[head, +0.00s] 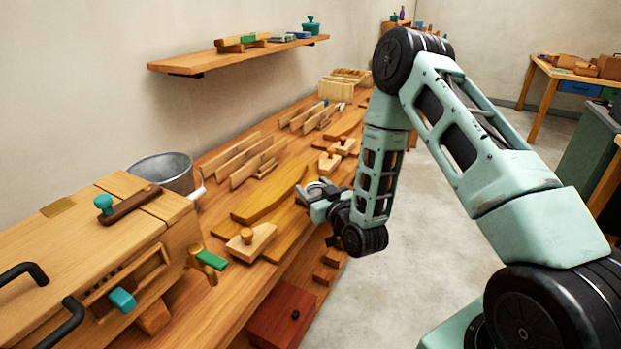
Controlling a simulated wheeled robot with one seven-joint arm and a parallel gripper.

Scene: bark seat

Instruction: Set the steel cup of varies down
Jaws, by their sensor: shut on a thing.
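My gripper (312,196) is at the end of my arm, just over the right edge of the long wooden bench (213,262). It is shut on a small grey metal thing, which looks like the steel cup (319,186). The jaws hide part of it, and its contents are too small to make out. The cup is held above or beside a long orange-brown board; the gap beneath it cannot be judged from this view.
A grey metal bucket (163,172) stands at the bench's wall side. A wooden plane (250,240) lies near my gripper. Thin upright boards (232,157) stand behind. A large wooden chest (90,235) fills the near left. A shelf (240,54) hangs above. Bare floor lies to the right.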

